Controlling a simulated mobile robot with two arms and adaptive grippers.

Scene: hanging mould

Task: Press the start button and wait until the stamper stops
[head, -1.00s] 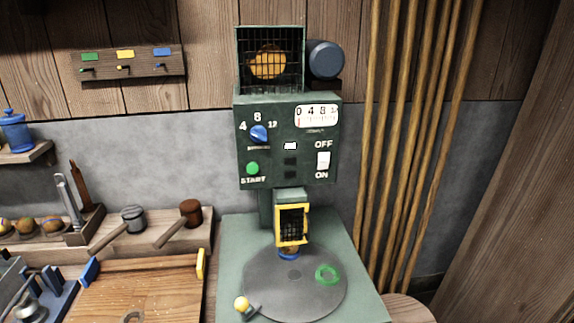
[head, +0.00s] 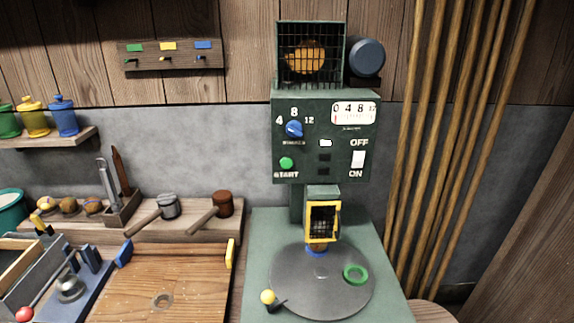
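The stamper machine (head: 325,180) is a green cabinet at centre right in the head view. Its green round start button (head: 286,163) sits on the lower left of the front panel, above the word START. A blue knob (head: 294,129) sits between the marks 4, 8 and 12. A white switch (head: 358,159) stands between OFF and ON. The stamper head (head: 322,222), behind a yellow-framed guard, is over a round grey turntable (head: 305,292). A green ring (head: 355,274) lies on the turntable's right side. Neither of my grippers is in view.
A wooden board (head: 195,285) lies left of the machine. Two mallets rest on a wooden ledge (head: 160,238) behind it. A yellow-knobbed lever (head: 268,297) is at the turntable's front left. Tall wooden poles (head: 455,130) stand to the right.

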